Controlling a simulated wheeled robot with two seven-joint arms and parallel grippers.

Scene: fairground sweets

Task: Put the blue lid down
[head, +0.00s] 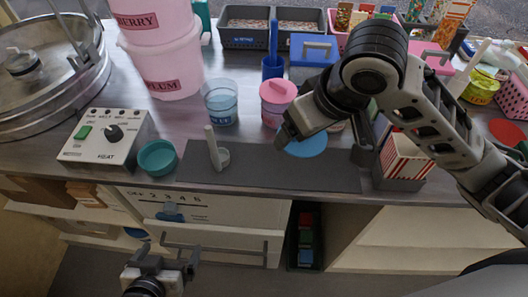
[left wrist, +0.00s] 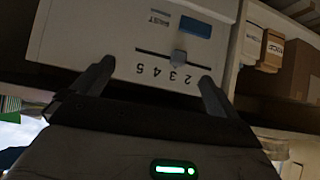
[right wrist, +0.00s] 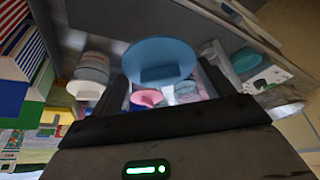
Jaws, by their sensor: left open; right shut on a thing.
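The round blue lid (head: 308,146) shows under my right gripper (head: 287,138) in the head view, over the back edge of the dark mat (head: 260,174). Its height above the mat is hard to tell. In the right wrist view the lid (right wrist: 158,54) is between the fingertips, with its dark grip block (right wrist: 160,75) toward me; the fingers are shut on it. My left gripper (head: 160,256) is open and empty, low in front of the counter. In the left wrist view it (left wrist: 155,88) faces a white drawer front.
Behind the mat stand a clear blue tub (head: 221,106) and a pink-lidded jar (head: 278,98). A small grey scoop (head: 219,156) rests on the mat's left part, near a teal bowl (head: 157,158). A striped popcorn box (head: 404,158) stands right. The mat's middle is clear.

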